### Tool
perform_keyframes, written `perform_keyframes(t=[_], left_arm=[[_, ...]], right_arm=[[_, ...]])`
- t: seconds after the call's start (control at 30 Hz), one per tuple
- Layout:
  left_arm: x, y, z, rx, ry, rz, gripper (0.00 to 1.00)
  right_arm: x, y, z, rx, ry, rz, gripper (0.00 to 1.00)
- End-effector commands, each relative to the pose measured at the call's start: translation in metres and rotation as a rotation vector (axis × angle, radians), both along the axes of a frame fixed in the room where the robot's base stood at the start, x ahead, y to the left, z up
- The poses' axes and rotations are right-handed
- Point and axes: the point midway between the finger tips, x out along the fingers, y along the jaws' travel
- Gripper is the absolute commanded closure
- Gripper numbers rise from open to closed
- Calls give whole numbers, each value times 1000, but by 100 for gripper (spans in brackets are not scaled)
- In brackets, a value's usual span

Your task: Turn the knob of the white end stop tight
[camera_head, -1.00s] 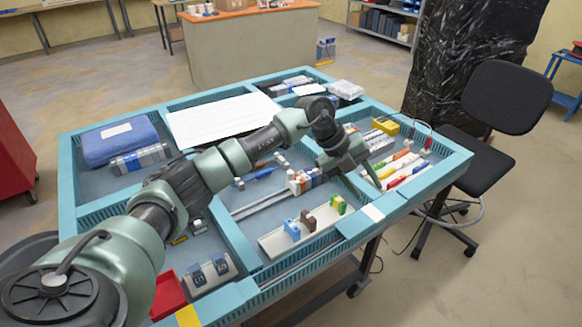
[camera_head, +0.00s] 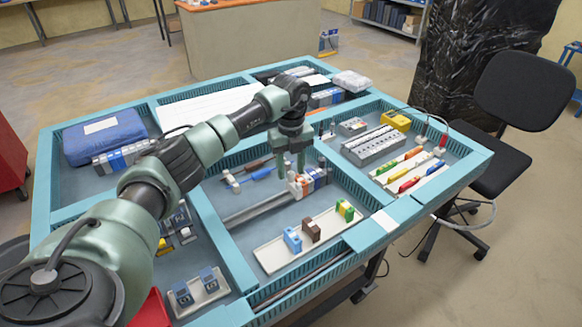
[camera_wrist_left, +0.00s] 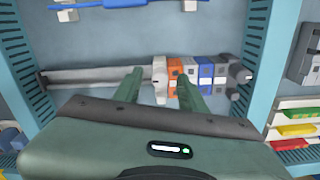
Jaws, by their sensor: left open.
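The white end stop (camera_wrist_left: 159,82) stands on the metal rail (camera_wrist_left: 90,77) at the left end of a row of orange, blue, white and grey blocks (camera_wrist_left: 205,78). In the head view the end stop (camera_head: 293,187) sits below my left gripper (camera_head: 291,165). In the left wrist view my left gripper (camera_wrist_left: 160,84) is open, one finger left of the end stop and the other over the orange block. I see no contact, and the height gap is unclear. The knob cannot be made out clearly. My right gripper is out of view.
A pale tray (camera_head: 270,262) with blue, brown and green pieces lies in front of the rail. Blue tools (camera_head: 262,173) lie behind it. The blue dividers (camera_wrist_left: 262,60) rise around the compartment.

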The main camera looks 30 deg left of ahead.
Motion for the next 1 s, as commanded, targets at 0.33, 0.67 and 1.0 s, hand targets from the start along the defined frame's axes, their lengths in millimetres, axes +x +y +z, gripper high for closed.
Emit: perform_keyframes(t=[0.33,0.67,1.0], left_arm=[[0,0,-4,-1,-2,-1,67],[0,0,-4,-1,-2,-5,100],[0,0,-4,-2,0,-121,100]], right_arm=[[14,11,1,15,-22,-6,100],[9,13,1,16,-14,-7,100],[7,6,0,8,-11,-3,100]])
